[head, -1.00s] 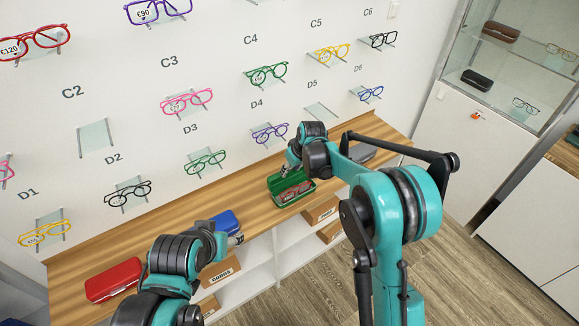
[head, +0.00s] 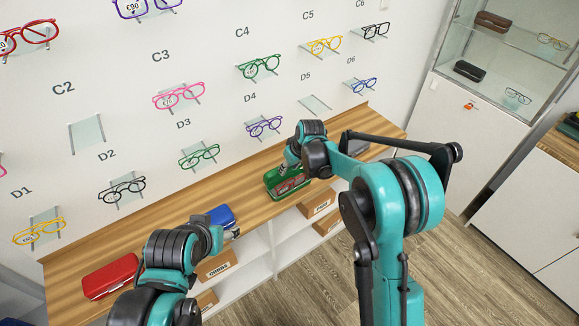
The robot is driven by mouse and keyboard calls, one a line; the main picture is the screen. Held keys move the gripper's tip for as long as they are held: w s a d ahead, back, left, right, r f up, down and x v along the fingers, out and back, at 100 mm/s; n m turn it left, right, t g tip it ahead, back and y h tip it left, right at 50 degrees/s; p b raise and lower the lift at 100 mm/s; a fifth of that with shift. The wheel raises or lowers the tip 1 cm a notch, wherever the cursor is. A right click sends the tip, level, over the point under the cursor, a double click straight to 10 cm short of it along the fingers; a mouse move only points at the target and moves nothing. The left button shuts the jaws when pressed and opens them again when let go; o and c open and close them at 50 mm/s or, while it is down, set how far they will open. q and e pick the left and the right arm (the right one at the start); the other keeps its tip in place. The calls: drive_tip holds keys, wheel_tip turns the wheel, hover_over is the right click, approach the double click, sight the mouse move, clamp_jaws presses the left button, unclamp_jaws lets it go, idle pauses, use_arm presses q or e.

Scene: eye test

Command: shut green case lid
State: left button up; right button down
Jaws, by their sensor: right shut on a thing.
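The green case (head: 272,189) sits on the wooden counter, right of centre. Dark red glasses show in it, partly covered by green. Its lid seems tilted partway over the glasses; its exact angle is hard to tell. My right gripper (head: 291,168) is at the back of the case, shut on the lid as far as I can see; its fingertips are small and partly hidden by the arm. My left gripper (head: 216,240) is low, beside the blue case, well left of the green case. Its fingers are not clear.
A red case (head: 110,277) and a blue case (head: 222,214) lie on the wooden counter (head: 185,208) to the left. A dark grey item (head: 355,147) lies to the right, behind my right arm. Glasses on small shelves line the wall above. Labelled boxes (head: 318,202) sit below the counter.

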use_arm(q)
drive_tip(key=shift+w, duration=0.1)
drive_tip(key=c, duration=0.9)
drive_tip(key=shift+w+d, duration=0.25)
drive_tip(key=shift+w, duration=0.1)
clamp_jaws()
drive_tip(key=w+d+f+n+g+h, duration=0.2)
drive_tip(key=w+d+h, duration=0.3)
drive_tip(key=w, duration=0.5)
drive_tip(key=w+f+m+h, duration=0.1)
drive_tip(key=w+f+h, duration=0.8)
drive_tip(key=w+f, duration=0.2)
drive_tip(key=w+a+t+h, duration=0.1)
drive_tip(key=w+a+h, duration=0.1)
drive_tip(key=w, duration=0.9)
drive_tip(key=shift+t, duration=0.3)
drive_tip(key=x, duration=0.9)
drive_tip(key=shift+s+d+f, duration=0.15)
drive_tip(key=shift+s+f, duration=0.1)
drive_tip(key=shift+f, duration=0.05)
